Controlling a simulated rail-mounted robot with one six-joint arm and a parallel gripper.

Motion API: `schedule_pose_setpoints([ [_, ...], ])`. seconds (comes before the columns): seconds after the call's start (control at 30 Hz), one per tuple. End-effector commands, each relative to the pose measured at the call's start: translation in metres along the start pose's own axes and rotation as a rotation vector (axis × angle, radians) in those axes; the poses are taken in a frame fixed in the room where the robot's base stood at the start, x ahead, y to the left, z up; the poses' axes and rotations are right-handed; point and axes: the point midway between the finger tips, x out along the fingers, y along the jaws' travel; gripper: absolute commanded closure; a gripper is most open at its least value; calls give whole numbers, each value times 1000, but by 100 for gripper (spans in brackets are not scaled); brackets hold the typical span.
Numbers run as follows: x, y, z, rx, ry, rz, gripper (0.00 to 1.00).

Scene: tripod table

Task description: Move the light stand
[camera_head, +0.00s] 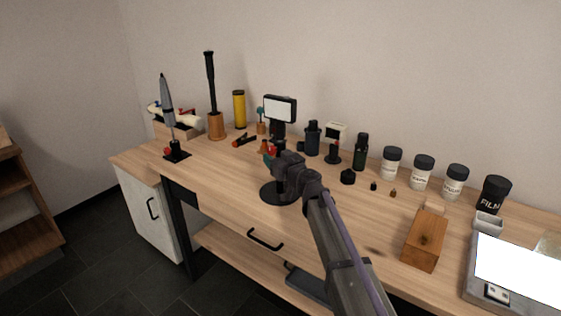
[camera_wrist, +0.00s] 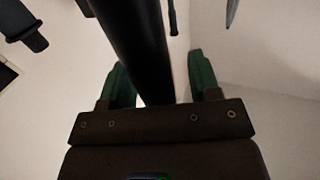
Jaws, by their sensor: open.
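The light stand has a bright rectangular lamp panel (camera_head: 280,109) at its top, a dark pole and a round black base (camera_head: 279,194) on the wooden table. It stands upright. My gripper (camera_head: 269,151) is at the middle of the stand, and my gripper and wrist hide part of the pole. In the wrist view, a thick dark pole (camera_wrist: 140,45) runs between the two green fingers of my gripper (camera_wrist: 162,82). The jaws are open around it, with a visible gap at the right finger. Contact at the left finger is hard to tell.
Left of the stand are a red-black clamp (camera_head: 244,140), a yellow cylinder (camera_head: 239,109) and a grey tool on a black base (camera_head: 177,155). Behind right are a dark bottle (camera_head: 312,138) and several jars. A wooden block (camera_head: 425,240) is at right. The front left tabletop is clear.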

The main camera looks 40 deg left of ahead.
Motion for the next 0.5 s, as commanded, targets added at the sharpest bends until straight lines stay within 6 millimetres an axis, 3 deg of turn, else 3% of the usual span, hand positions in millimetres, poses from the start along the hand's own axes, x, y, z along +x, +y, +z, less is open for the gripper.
schedule_pose_setpoints([
  [0.13, -1, 0, 0, 0, 0, 0, 44],
  [0.5, -1, 0, 0, 0, 0, 0, 80],
])
